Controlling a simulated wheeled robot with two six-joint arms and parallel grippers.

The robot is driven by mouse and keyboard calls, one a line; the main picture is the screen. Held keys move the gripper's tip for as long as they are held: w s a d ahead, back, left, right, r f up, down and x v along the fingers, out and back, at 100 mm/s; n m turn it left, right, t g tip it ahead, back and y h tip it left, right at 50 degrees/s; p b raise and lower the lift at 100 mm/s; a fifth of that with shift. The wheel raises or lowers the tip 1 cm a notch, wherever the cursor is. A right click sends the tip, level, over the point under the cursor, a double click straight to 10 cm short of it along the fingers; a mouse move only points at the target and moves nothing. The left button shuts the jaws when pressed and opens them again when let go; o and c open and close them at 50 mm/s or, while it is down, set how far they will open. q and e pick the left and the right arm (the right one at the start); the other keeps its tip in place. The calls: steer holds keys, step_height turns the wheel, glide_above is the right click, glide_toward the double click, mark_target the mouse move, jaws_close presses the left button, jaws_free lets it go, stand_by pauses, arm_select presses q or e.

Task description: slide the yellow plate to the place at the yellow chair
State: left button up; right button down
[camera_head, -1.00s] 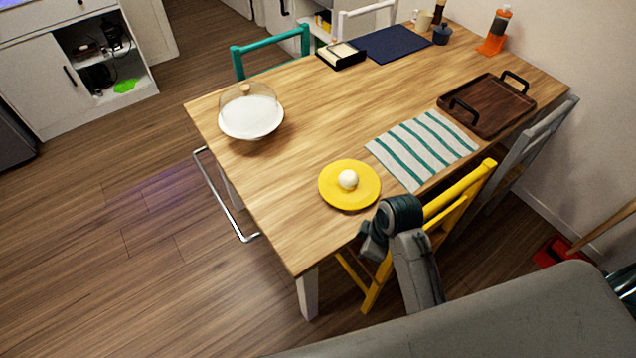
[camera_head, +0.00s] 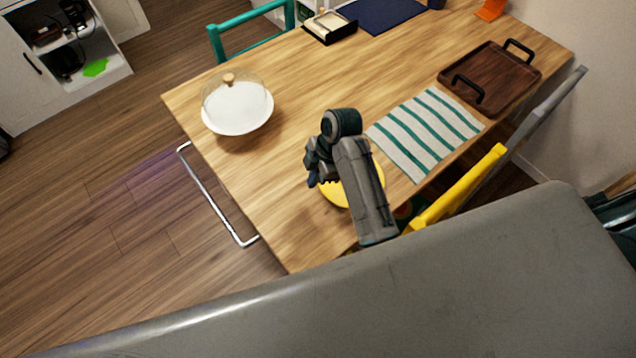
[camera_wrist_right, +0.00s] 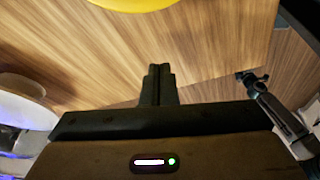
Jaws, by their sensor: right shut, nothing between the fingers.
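The yellow plate (camera_head: 337,195) lies on the wooden table near its front left corner, mostly covered by my right arm in the head view. Its edge shows at the top of the right wrist view (camera_wrist_right: 135,3). The white ball on it is hidden now. My right gripper (camera_head: 313,170) is over the table on the plate's left side. Its fingers (camera_wrist_right: 158,85) are shut and empty, with bare wood between them and the plate in the wrist view. The yellow chair (camera_head: 455,190) stands at the table's near side, right of the plate, partly hidden by my body. My left gripper is not seen.
A striped placemat (camera_head: 425,132) lies right of the plate, with a brown tray (camera_head: 490,77) beyond it. A domed white cake stand (camera_head: 237,108) stands near the left edge. A napkin box (camera_head: 330,27) is at the back. The middle of the table (camera_head: 310,85) is clear.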

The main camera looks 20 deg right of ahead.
mark_target(326, 190)
steer(key=x, duration=0.2)
steer(key=p+x, duration=0.1)
steer(key=x, duration=0.4)
steer(key=shift+w+a+f+p, duration=0.1)
steer(key=shift+w+f+p, duration=0.25)
steer(key=shift+w+f, duration=0.05)
steer(key=d+p, duration=0.1)
steer(key=d, duration=0.2)
steer(key=shift+s+d+r+p, duration=0.15)
steer(key=shift+s+d+p, duration=0.05)
steer(key=shift+p, duration=0.15)
steer(key=shift+d, duration=0.4)
steer(key=shift+w, duration=0.15)
steer(key=shift+d, duration=0.3)
steer(key=shift+d+p, duration=0.6)
steer(key=shift+d, duration=0.45)
